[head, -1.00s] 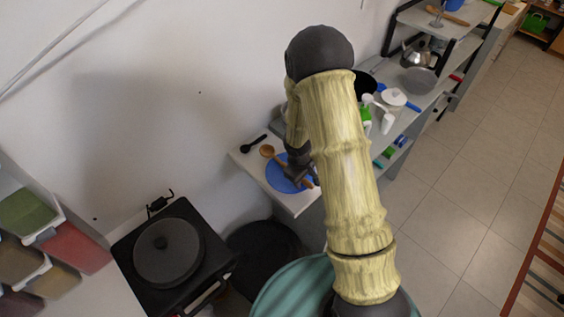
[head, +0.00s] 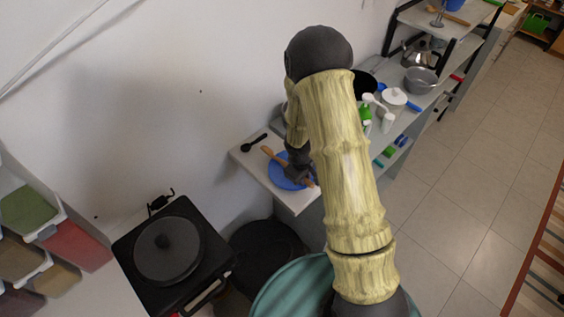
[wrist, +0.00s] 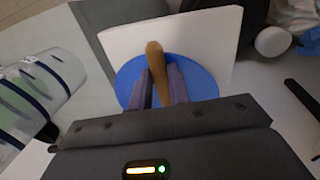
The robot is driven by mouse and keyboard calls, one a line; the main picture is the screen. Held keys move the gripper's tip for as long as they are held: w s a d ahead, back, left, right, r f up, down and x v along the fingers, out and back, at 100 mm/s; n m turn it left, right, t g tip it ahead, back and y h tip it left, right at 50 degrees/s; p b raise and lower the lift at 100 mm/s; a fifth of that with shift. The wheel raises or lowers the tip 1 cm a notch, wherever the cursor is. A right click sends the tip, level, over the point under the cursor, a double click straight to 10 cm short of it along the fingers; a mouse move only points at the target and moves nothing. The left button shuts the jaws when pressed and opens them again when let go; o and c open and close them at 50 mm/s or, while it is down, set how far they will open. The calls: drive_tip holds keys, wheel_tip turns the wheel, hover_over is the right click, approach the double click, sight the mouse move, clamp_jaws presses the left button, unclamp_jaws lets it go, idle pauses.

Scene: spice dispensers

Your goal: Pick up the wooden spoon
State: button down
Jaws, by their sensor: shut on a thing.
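The wooden spoon (head: 268,152) shows in the head view beside my gripper, its lower end coming out past the other side of the fingers. My gripper (head: 298,172) is over the blue plate (head: 279,177) at the counter's near end. In the wrist view, the two fingers of my gripper (wrist: 160,88) are closed on the wooden spoon (wrist: 155,62), which points away from the camera above the blue plate (wrist: 203,84). I cannot tell whether the spoon still touches the plate. My arm hides part of the counter.
A black spoon (head: 254,142) lies on the white counter (head: 247,158) near the wall. A white lidded pot (head: 394,96) and a grey pot (head: 420,80) stand farther along. A black cooker with a dark lid (head: 168,250) is at lower left. A striped jar (wrist: 40,90) is left in the wrist view.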

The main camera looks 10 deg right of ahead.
drive_tip(key=shift+w+a, duration=0.1)
drive_tip(key=shift+w+r, duration=0.1)
drive_tip(key=shift+r, duration=0.05)
drive_tip(key=shift+d+r, duration=0.2)
drive_tip(key=shift+r, duration=0.1)
wheel_tip(320, 180, up, 9)
drive_tip(key=shift+s+a, duration=0.15)
drive_tip(key=shift+s, duration=0.1)
drive_tip(key=shift+w, duration=0.1)
idle(0.4)
